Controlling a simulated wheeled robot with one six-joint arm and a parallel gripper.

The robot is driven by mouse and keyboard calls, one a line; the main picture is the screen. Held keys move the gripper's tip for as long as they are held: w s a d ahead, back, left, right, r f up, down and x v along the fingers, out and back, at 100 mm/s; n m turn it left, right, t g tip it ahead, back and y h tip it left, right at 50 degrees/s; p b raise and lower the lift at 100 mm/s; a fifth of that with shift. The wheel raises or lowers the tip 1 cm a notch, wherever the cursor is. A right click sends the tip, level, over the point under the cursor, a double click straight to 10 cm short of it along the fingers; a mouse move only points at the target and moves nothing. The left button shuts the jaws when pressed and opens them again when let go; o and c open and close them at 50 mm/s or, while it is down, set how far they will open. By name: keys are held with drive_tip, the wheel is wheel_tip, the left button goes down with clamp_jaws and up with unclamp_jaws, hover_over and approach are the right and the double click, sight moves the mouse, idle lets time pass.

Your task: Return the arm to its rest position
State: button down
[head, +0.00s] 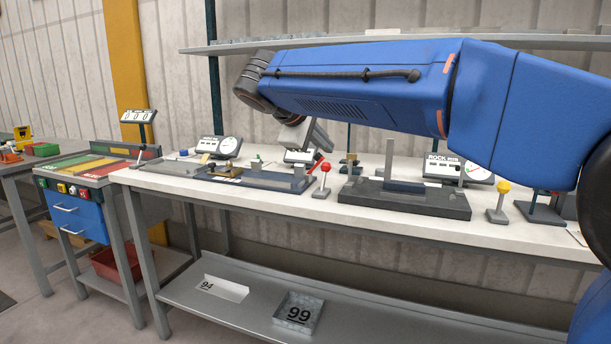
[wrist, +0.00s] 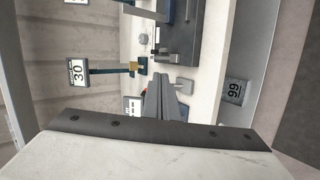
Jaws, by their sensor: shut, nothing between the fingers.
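My blue arm (head: 370,85) reaches from the right across the upper part of the head view, above the workbench. Its wrist hangs down at the arm's left end over the bench. The fingers cannot be made out clearly in the head view. In the wrist view, my gripper (wrist: 163,98) shows its grey fingers together, with nothing between them. They point over the bench and are seen in front of its fixtures. I cannot tell their exact height above it.
A grey shelf (head: 390,42) runs behind the arm. Bins marked 94 (head: 222,287) and 99 (head: 298,312) lie below.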

drive_tip(key=s+d+f+m+g+y, duration=0.1)
drive_tip(key=s+d+f+m+g, duration=0.1)
drive_tip(key=s+d+f, duration=0.7)
drive_tip(key=s+d+f+m+g+y, duration=0.2)
drive_tip(key=s+d+f+m, duration=0.3)
drive_tip(key=d, duration=0.6)
drive_tip(key=s+d+f+m+y, duration=0.1)
drive_tip(key=s+d+f+m, duration=0.1)
drive_tip(key=s+f, duration=0.7)
drive_tip(key=s+d+f+m+y, duration=0.2)
drive_tip(key=s+d+f, duration=0.1)
drive_tip(key=s+f, duration=0.6)
drive_tip(key=shift+s+f+m, duration=0.25)
drive_tip(key=shift+s+m, duration=0.05)
drive_tip(key=shift+s, duration=1.5)
